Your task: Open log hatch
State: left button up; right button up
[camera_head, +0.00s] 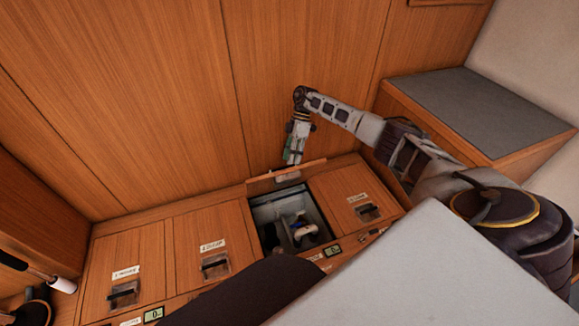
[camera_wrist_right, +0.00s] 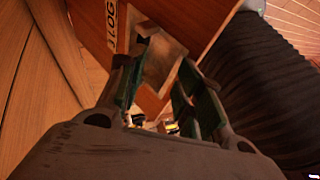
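The log hatch lid (camera_head: 287,177) is a wooden panel raised from its opening in the row of lockers, with a pale handle on it. In the right wrist view a wooden panel with a label reading "LOG" (camera_wrist_right: 122,25) shows just past the fingers. My right gripper (camera_head: 292,158) points down at the raised lid's upper edge. In the right wrist view its green-padded fingers (camera_wrist_right: 160,85) stand apart, with the lid's pale handle recess between and beyond them. Contact with the lid is unclear. My left gripper is not in view.
The open compartment (camera_head: 285,210) holds a white and blue item and dark things. Closed labelled hatches lie left (camera_head: 208,250) and right (camera_head: 352,190) of it. A tall wooden wall (camera_head: 170,90) rises behind. A grey-topped box (camera_head: 480,105) stands right. A black handle with a white end (camera_head: 62,285) is far left.

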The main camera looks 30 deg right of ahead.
jog(key=shift+v, duration=1.5)
jog(key=shift+w+d, duration=0.1)
